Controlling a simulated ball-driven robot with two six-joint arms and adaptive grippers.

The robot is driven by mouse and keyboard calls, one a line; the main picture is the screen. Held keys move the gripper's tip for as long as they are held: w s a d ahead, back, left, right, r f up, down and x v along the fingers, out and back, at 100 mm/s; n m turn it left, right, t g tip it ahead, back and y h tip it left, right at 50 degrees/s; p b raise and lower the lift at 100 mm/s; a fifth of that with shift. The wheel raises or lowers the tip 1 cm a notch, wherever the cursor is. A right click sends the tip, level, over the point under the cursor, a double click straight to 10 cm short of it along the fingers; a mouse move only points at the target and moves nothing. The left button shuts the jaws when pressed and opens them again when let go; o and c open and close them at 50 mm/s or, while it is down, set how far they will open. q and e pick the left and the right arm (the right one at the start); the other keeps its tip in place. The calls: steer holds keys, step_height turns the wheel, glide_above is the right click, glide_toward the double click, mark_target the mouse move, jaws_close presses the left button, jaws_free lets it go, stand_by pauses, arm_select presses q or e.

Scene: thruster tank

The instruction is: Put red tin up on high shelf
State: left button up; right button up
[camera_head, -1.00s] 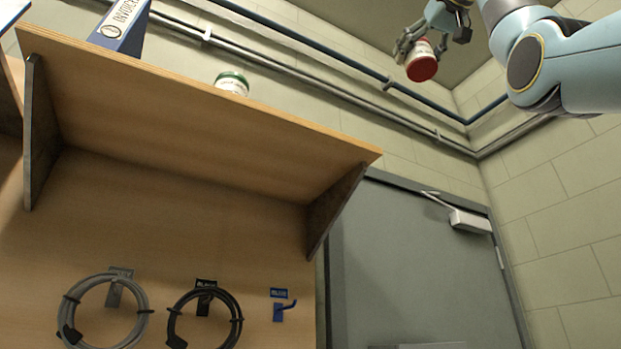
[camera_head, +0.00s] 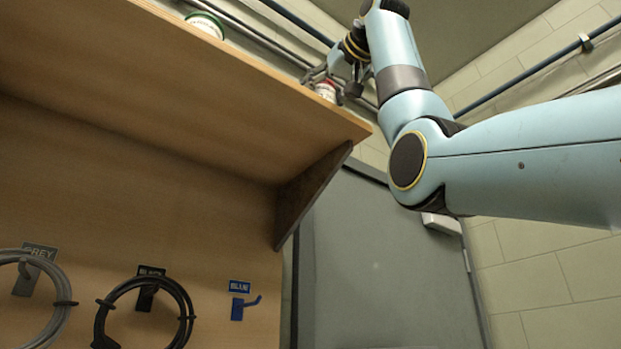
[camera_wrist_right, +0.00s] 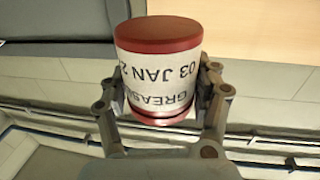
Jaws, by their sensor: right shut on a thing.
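The red tin (camera_head: 326,90) has a white label and red ends. It shows large in the right wrist view (camera_wrist_right: 158,75), where its label reads GREASE and 03 JAN. My right gripper (camera_head: 338,88) is shut on it, with a finger on each side. In the head view the tin is at the right end of the high shelf (camera_head: 180,90), its lower part hidden by the shelf edge. I cannot tell whether it touches the shelf top. My left gripper is not in view.
A green-topped tin (camera_head: 206,24) stands on the shelf to the left. A dark bracket (camera_head: 308,195) supports the shelf's right end. Below hang a grey cable coil, a black cable coil (camera_head: 145,310) and an empty blue hook (camera_head: 240,307). A grey door (camera_head: 375,270) is at right.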

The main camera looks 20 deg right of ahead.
steer(key=shift+a+f, duration=0.2)
steer(key=shift+a, duration=0.7)
steer(key=shift+s+f, duration=0.15)
steer(key=shift+f, duration=0.15)
steer(key=f, duration=0.2)
steer(key=f+p, duration=0.1)
steer(key=shift+w+d+f, duration=0.15)
steer(key=shift+w+f, duration=0.15)
steer(key=shift+f, duration=0.05)
steer(key=shift+s, duration=0.25)
steer(key=o, duration=0.9)
steer(key=shift+f, duration=0.15)
steer(key=shift+c, duration=0.2)
steer(key=o, duration=0.5)
steer(key=shift+w, duration=0.15)
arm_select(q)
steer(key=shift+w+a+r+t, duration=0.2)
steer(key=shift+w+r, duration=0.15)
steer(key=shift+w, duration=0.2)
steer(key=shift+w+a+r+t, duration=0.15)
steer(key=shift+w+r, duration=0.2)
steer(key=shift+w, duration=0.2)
